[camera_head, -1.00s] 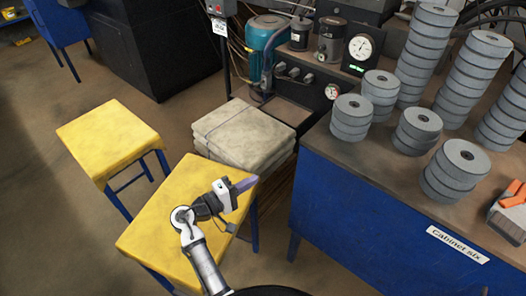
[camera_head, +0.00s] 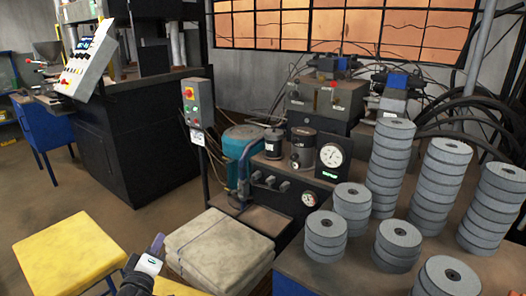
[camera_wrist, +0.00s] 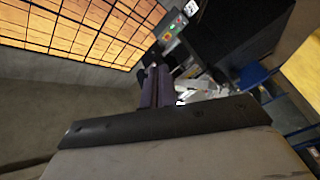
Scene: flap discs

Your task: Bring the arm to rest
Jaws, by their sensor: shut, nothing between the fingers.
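My gripper (camera_head: 157,243) shows at the bottom of the head view, left of the stacked sacks, with its purple fingers pointing up. Most of my arm is below the frame. In the wrist view the two purple fingers (camera_wrist: 156,87) lie side by side, shut, with nothing between them. The gripper appears above the near yellow-topped table (camera_head: 175,287), of which only a corner shows; its height above it is hard to tell.
Stacked beige sacks (camera_head: 219,246) lie right of the gripper. A second yellow-topped table (camera_head: 68,252) stands to the left. Several stacks of grey discs (camera_head: 393,150) fill the bench at right. A control post (camera_head: 192,105) and a large dark machine (camera_head: 150,140) stand behind.

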